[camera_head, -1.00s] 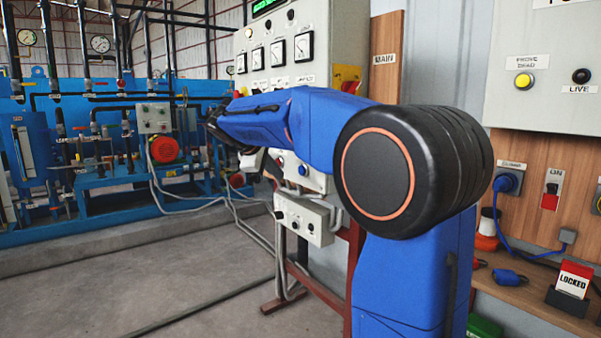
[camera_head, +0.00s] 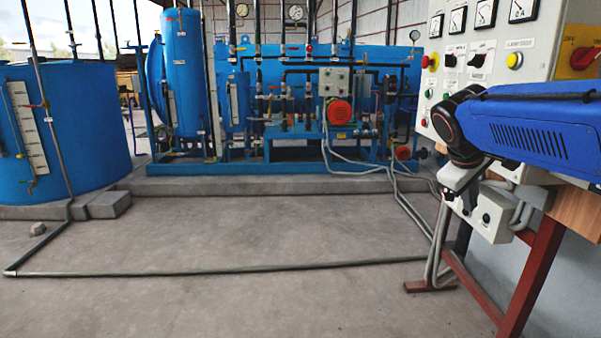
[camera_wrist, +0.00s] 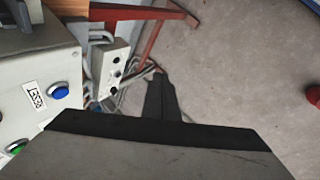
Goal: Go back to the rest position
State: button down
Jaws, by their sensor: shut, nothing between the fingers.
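My gripper (camera_wrist: 160,98) shows in the wrist view as two dark fingers held together, with nothing between them. It points down past the side of a grey control box, over the concrete floor. In the head view my blue arm reaches in from the right, in front of the control panel (camera_head: 455,85).
The wrist view shows a blue button (camera_wrist: 60,92) and a green button (camera_wrist: 15,148) close at left. A small switch box (camera_head: 492,218) sits low on a red-brown stand (camera_head: 530,275). Blue autoclave plant (camera_head: 250,110) and a blue tank (camera_head: 75,120) stand behind open floor (camera_head: 240,235).

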jog(key=s+a+f+m+y, duration=0.2)
jog(key=s+a+f, duration=0.3)
jog(key=s+f, duration=0.4)
jog(key=s+a+f+m+y, duration=0.3)
jog(key=s+a+f, duration=0.2)
jog(key=s+f, duration=0.4)
jog(key=s, duration=0.5)
jog(key=shift+s+a+f+t, duration=0.2)
jog(key=shift+a+t, duration=0.1)
jog(key=shift+a, duration=0.05)
